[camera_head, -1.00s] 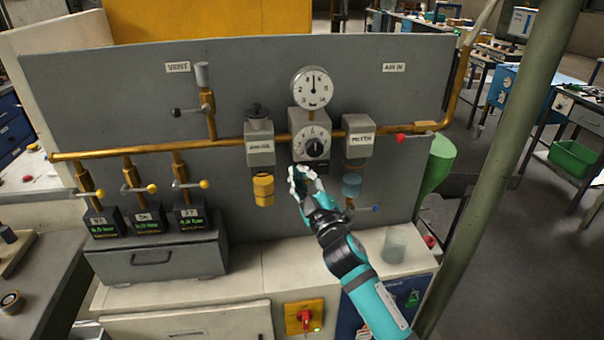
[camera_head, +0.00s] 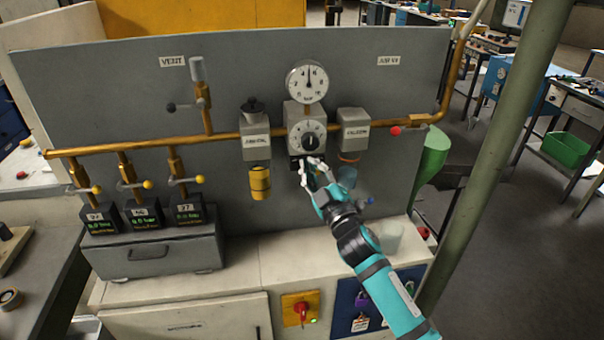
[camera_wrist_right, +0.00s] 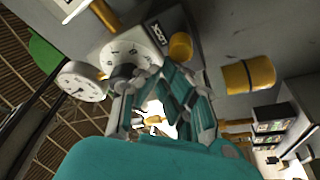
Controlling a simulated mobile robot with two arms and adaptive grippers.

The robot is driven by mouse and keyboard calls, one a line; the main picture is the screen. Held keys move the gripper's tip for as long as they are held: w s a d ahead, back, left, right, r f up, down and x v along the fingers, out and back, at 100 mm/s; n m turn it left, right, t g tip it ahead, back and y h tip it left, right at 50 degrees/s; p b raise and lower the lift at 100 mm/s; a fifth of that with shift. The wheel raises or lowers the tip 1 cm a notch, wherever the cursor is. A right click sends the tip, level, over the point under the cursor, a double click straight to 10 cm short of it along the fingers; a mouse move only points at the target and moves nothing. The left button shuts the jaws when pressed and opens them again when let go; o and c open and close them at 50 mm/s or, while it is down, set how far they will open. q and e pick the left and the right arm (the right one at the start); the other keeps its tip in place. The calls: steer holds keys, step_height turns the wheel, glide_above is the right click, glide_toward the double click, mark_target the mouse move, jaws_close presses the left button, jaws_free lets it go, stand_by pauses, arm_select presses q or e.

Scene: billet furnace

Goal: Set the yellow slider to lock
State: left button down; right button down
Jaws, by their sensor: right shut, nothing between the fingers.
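The yellow slider (camera_wrist_right: 180,46) shows in the right wrist view as a short yellow knob beside a dark plate (camera_wrist_right: 156,34) marked LOCK. The plate sits by the regulator dial (camera_wrist_right: 128,52), which also shows in the head view (camera_head: 307,139). In the head view I cannot make the slider out behind my fingers. My right gripper (camera_head: 312,167) is just below the regulator, shut and empty. In the right wrist view its fingers (camera_wrist_right: 150,80) are close to the dial and plate; I cannot tell whether they touch. My left gripper is not in view.
A pressure gauge (camera_head: 307,82) stands above the regulator. A copper pipe (camera_head: 220,139) crosses the grey panel. Small yellow-tipped valves (camera_head: 147,185) are at the left.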

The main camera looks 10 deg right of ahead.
steer(key=v, duration=1.2)
steer(key=s+d+f+m+g+h, duration=0.1)
steer(key=d+f+m+g+h, duration=0.15)
steer(key=f, duration=1.05)
steer(key=s+d+f+m+g+h, duration=0.1)
steer(key=f+g, duration=0.2)
steer(key=f, duration=0.9)
steer(key=s+d+f+m+g+h, duration=0.15)
steer(key=s+f, duration=0.25)
steer(key=f, duration=0.5)
steer(key=s+d+f+m+g, duration=0.1)
steer(key=s+f+g, duration=0.1)
steer(key=s+f, duration=0.45)
steer(key=s+d+f+m+g, duration=0.2)
steer(key=s+f+g, duration=0.2)
steer(key=s+f, duration=0.9)
steer(key=s+f+m+g, duration=0.1)
steer(key=s+f+g, duration=0.2)
steer(key=s, duration=0.8)
steer(key=s+f+m+g, duration=0.1)
steer(key=s+f+g, duration=0.2)
steer(key=s+f, duration=0.4)
steer(key=s+d, duration=0.1)
steer(key=s, duration=0.4)
steer(key=shift+s+h, duration=0.25)
steer(key=shift+h, duration=0.15)
steer(key=shift+f, duration=0.1)
